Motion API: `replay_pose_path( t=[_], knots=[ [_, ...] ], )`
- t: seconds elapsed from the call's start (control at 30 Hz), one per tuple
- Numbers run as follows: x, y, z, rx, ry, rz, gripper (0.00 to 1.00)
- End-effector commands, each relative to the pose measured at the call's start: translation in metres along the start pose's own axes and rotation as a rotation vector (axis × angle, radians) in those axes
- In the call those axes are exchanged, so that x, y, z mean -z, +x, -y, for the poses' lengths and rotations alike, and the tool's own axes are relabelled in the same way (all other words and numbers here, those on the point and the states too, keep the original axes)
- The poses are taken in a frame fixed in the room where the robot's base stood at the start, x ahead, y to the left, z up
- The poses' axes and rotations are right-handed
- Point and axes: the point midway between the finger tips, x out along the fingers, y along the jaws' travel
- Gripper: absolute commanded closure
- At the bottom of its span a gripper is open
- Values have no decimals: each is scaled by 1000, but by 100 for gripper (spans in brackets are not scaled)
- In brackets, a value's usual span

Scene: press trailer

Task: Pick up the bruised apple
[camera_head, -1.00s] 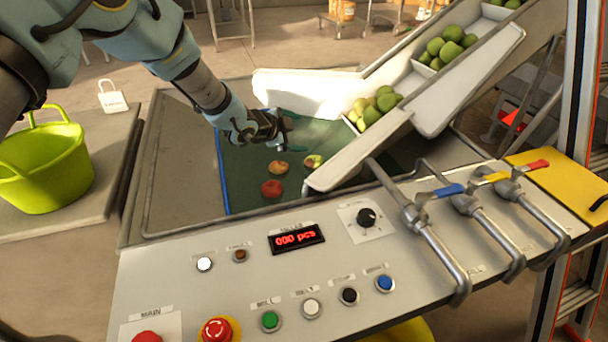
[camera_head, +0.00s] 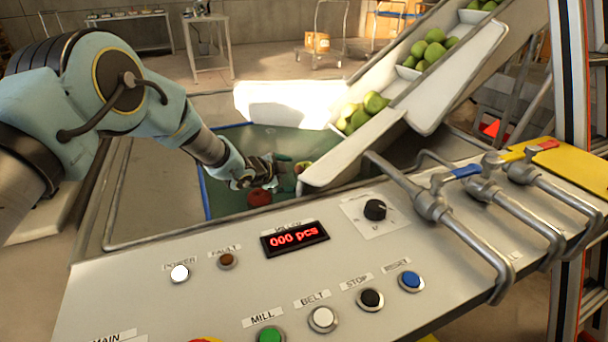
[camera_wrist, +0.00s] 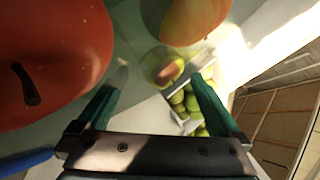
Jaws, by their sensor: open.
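A green apple with a brown patch (camera_wrist: 165,68) lies on the green belt (camera_wrist: 132,18); it shows in the wrist view beyond and between my fingertips. It shows in the head view too (camera_head: 302,167), just right of my gripper (camera_head: 282,178). In the wrist view my gripper (camera_wrist: 160,86) is open, with green fingers and nothing between them. A large red apple (camera_wrist: 50,55) is close at the left; it is also below my gripper in the head view (camera_head: 259,197). A yellow-pink apple (camera_wrist: 193,18) is at the top of the wrist view; my gripper seems to hide it in the head view.
A white chute (camera_head: 350,150) with several green apples (camera_head: 362,112) slopes down to the belt's right side. A control panel (camera_head: 215,300) with buttons, a display (camera_head: 295,238) and pipe valves (camera_head: 430,205) stands in front. The belt's left part is clear.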

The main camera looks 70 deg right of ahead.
Motion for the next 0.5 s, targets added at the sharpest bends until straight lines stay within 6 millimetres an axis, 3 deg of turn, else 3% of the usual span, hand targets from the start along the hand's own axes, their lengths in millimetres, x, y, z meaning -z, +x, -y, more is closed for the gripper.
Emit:
replay_pose_path(
  t=[0.23, 0.5],
  knots=[
    [3, 16, 1, 0, 1, -1, 0],
    [8, 50, 2, 0, 0, -1, 0]
  ],
)
